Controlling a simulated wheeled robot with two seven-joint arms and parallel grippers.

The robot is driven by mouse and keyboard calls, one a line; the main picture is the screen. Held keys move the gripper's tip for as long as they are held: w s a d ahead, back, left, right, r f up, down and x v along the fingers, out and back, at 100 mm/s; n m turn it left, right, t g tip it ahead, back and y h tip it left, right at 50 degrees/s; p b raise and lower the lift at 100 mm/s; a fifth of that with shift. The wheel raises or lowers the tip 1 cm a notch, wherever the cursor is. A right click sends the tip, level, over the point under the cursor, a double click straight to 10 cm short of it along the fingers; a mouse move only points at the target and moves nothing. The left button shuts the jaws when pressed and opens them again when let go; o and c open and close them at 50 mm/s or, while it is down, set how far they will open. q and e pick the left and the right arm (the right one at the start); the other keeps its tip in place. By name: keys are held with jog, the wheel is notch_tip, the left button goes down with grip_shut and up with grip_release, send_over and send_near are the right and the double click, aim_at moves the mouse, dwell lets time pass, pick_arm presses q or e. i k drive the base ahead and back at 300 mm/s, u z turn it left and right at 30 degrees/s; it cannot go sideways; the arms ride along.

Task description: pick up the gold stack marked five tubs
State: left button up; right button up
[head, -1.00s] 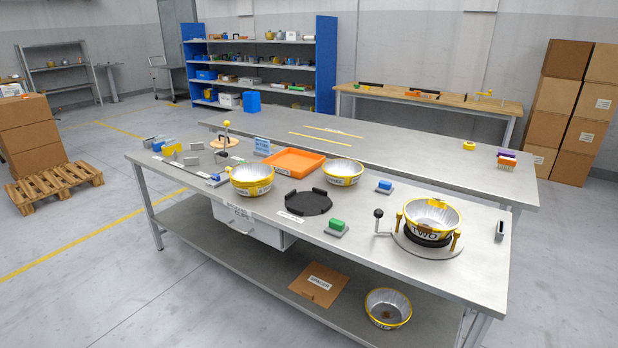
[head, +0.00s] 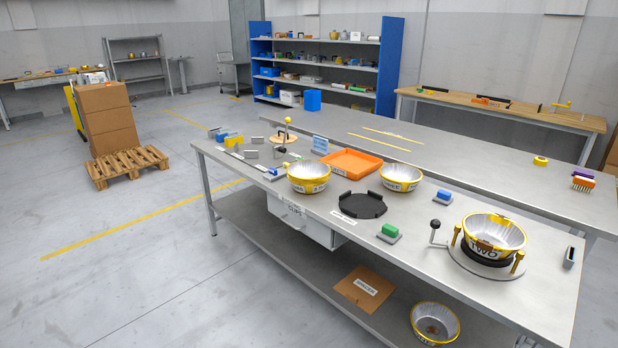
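Several gold-rimmed silver tubs or stacks of tubs show in the head view. One gold stack (head: 309,178) stands on the near bench left of centre; it looks taller, and its label is too small to read surely. A second gold stack (head: 400,178) stands to its right beside the orange tray, label also unclear. A third, marked TWO (head: 493,239), sits in a round fixture at the right end. A fourth gold tub (head: 434,322) is on the lower shelf, label unclear. Neither of my grippers is in view.
An orange tray (head: 350,163), a black round holder (head: 359,206) and a green-topped block (head: 389,232) are on the near bench. A drawer (head: 300,222) hangs below its top. A cardboard piece (head: 364,289) lies on the lower shelf.

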aim_at(308, 176)
jog(key=u, duration=0.55)
jog(key=i, duration=0.6)
jog(key=u, duration=0.7)
jog(key=i, duration=1.05)
jog(key=z, duration=0.65)
jog(key=i, duration=0.45)
jog(key=z, duration=0.45)
